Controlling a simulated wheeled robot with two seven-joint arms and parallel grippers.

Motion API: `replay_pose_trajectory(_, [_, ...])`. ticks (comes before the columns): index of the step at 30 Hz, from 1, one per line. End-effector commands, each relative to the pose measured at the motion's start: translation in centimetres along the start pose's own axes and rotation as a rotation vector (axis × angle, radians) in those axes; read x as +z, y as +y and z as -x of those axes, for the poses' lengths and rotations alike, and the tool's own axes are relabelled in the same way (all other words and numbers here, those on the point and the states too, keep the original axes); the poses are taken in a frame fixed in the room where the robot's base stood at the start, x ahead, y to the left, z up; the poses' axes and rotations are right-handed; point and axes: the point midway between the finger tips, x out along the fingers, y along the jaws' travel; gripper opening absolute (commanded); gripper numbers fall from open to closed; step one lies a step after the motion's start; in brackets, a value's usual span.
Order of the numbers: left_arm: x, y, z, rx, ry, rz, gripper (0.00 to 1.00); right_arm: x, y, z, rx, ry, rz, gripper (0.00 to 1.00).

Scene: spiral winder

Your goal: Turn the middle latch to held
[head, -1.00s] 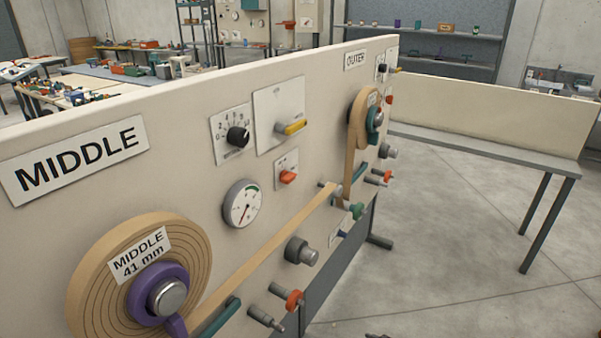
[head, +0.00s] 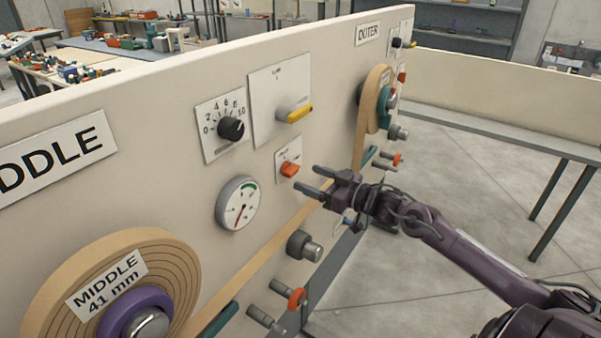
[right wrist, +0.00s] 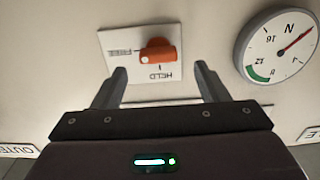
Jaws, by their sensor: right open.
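The middle latch is an orange knob (head: 290,170) on a small white plate (head: 283,155), right of the gauge on the middle panel. In the right wrist view the orange knob (right wrist: 160,52) appears upside down. Its white dot lies at the end toward the FREE label (right wrist: 125,52); the HELD label (right wrist: 158,76) is at a right angle to that. My right gripper (head: 306,177) is open and empty, just in front of the panel near the latch. In the right wrist view its fingers (right wrist: 160,82) stand apart, with the knob beyond and between them. My left gripper is out of view.
A round gauge (head: 238,203), a black dial (head: 231,128) and a yellow-handled switch (head: 296,113) surround the latch on the panel. A tan strip (head: 285,233) runs below it from the middle roll (head: 175,262) toward the outer roll.

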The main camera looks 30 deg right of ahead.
Motion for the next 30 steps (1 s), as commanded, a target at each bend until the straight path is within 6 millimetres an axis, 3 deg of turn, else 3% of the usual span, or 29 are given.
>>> replay_pose_trajectory(10, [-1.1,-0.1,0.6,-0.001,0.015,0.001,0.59,-0.1,0.1,-3.5,0.002,0.002,0.001,0.67])
replay_pose_trajectory(23, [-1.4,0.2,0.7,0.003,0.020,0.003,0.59,0.1,0.0,-4.1,0.002,-0.001,0.001,0.67])
replay_pose_trajectory(30, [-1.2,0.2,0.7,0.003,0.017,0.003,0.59,0.1,0.0,-4.1,0.002,-0.001,0.001,0.36])
